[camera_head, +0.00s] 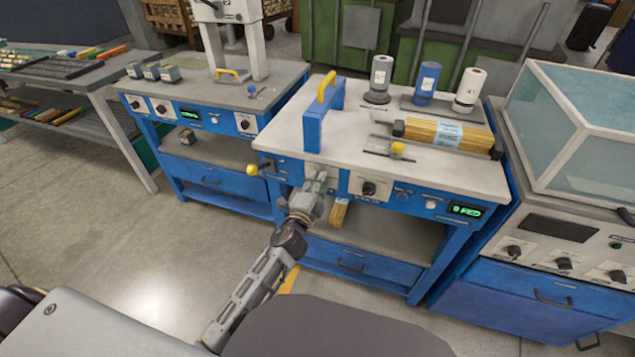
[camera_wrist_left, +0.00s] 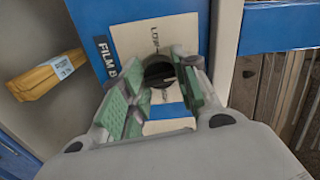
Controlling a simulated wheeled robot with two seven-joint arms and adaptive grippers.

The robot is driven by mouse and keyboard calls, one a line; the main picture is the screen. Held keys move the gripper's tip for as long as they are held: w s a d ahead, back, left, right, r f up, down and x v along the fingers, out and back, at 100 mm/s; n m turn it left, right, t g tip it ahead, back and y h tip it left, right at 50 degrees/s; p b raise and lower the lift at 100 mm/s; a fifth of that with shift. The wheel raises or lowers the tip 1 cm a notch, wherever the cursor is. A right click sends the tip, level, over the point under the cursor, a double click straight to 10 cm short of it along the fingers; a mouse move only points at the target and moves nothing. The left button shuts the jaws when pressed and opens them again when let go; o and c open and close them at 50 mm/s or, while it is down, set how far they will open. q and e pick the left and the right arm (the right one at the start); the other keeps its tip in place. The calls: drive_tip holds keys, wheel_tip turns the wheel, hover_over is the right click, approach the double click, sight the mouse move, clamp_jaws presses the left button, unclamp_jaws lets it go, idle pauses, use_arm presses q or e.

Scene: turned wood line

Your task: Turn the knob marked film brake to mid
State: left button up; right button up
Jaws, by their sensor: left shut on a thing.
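The film brake knob (camera_wrist_left: 158,72) is a dark round knob on a cream dial plate (camera_wrist_left: 136,40), with part of the label "FILM B" readable beside it in the left wrist view. My left gripper (camera_wrist_left: 161,86) has its green-padded fingers on both sides of the knob and is shut on it. The fingers hide part of the knob, and I cannot tell its exact setting. In the head view the left gripper (camera_head: 317,182) reaches the front panel of the middle blue bench (camera_head: 440,170) and covers the knob. My right gripper is not in view.
A second dark knob (camera_head: 368,188) sits to the right on the same panel, near a green display (camera_head: 466,210). A yellow-tipped lever (camera_head: 252,170) sticks out at left. A wood bundle (camera_head: 339,212) lies below the panel. Floor at left is clear.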

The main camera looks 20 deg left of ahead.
use_arm(q)
drive_tip(key=shift+m, duration=0.7)
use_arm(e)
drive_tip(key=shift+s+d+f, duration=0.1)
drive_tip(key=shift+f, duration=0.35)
use_arm(q)
drive_tip(key=o, duration=1)
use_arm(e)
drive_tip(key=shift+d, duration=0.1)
use_arm(q)
drive_tip(key=shift+s, duration=0.1)
drive_tip(key=shift+s+a, duration=0.15)
drive_tip(key=shift+s, duration=3.5)
